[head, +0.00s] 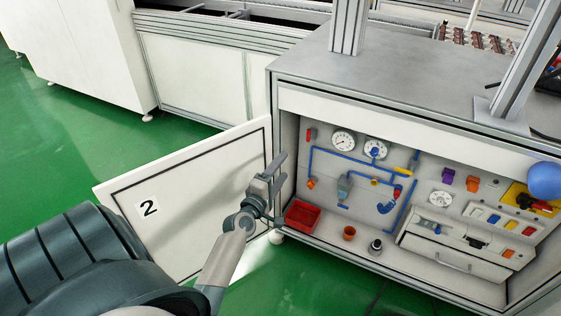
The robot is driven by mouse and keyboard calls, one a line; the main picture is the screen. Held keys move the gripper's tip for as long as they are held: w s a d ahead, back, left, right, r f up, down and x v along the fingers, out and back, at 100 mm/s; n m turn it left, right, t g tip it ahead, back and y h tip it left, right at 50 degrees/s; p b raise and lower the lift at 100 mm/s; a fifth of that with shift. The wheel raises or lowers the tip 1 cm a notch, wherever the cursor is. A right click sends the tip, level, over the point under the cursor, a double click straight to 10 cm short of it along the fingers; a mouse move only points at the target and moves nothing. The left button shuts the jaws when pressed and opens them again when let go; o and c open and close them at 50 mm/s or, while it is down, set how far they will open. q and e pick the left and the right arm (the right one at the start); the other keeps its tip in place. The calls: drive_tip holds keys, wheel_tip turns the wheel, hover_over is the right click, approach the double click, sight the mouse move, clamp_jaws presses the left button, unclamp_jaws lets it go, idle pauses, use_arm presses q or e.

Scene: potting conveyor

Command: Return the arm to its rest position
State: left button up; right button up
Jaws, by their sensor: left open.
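My left gripper (279,190) is in the middle of the head view, at the left edge of the open cabinet (400,87). Its fingers are apart and I see nothing between them. The gripper is in front of the inner edge of the open door (190,195), which bears the number 2. I cannot tell whether it touches the door. My left arm (222,262) reaches up to it from the lower left. My right gripper is not in the view.
Inside the cabinet are gauges (344,141), blue pipes, a red tray (302,217), an orange cup (349,233) and a drawer (455,258). A blue ball-shaped part (545,181) is at the right. Green floor (65,150) is clear at the left.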

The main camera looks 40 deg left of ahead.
use_arm(q)
drive_tip(key=shift+d, duration=0.1)
idle(0.6)
